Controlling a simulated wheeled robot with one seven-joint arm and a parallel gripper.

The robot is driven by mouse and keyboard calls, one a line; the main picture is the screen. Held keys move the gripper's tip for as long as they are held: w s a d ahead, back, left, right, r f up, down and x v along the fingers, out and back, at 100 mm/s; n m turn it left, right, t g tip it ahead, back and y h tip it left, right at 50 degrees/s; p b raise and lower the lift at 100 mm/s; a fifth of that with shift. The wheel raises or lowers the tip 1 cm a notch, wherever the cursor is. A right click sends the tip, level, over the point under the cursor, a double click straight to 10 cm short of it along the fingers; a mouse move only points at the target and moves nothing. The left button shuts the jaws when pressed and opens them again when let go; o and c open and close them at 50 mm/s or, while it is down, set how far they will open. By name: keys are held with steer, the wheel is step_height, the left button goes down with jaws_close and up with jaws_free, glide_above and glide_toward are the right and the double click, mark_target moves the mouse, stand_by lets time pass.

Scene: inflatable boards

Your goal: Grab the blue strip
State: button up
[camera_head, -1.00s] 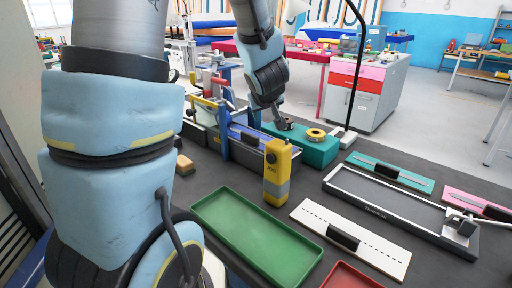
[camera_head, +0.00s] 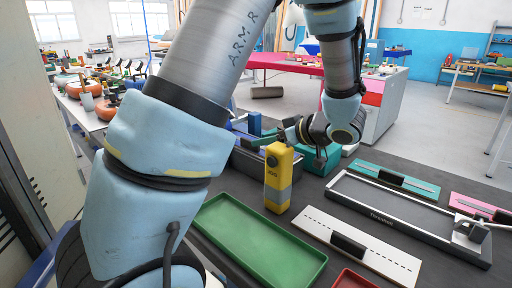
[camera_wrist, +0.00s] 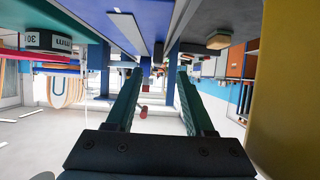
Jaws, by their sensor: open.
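A blue strip-like piece (camera_wrist: 98,18) runs across the top of the wrist view, which is upside down, with grey beside it. In the head view blue (camera_head: 240,127) shows on the long bench fixture, partly hidden by my arm; I cannot tell its full outline. My gripper (camera_wrist: 158,72) has two green fingers spread apart with nothing between them. In the head view my gripper (camera_head: 262,141) points left, low over the fixture and behind the yellow tool. The fingers appear apart from the blue piece.
The upright yellow tool (camera_head: 279,178) stands close to my wrist; its yellow side (camera_wrist: 285,90) fills the right of the wrist view. A teal block (camera_head: 318,160) is behind it. A green tray (camera_head: 258,240), a white dashed board (camera_head: 375,253) and a grey frame (camera_head: 400,217) lie in front.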

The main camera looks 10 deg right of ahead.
steer(key=shift+p+x, duration=0.35)
steer(key=shift+x, duration=2.5)
steer(key=shift+w+r, duration=0.1)
steer(key=shift+w, duration=0.05)
jaws_close()
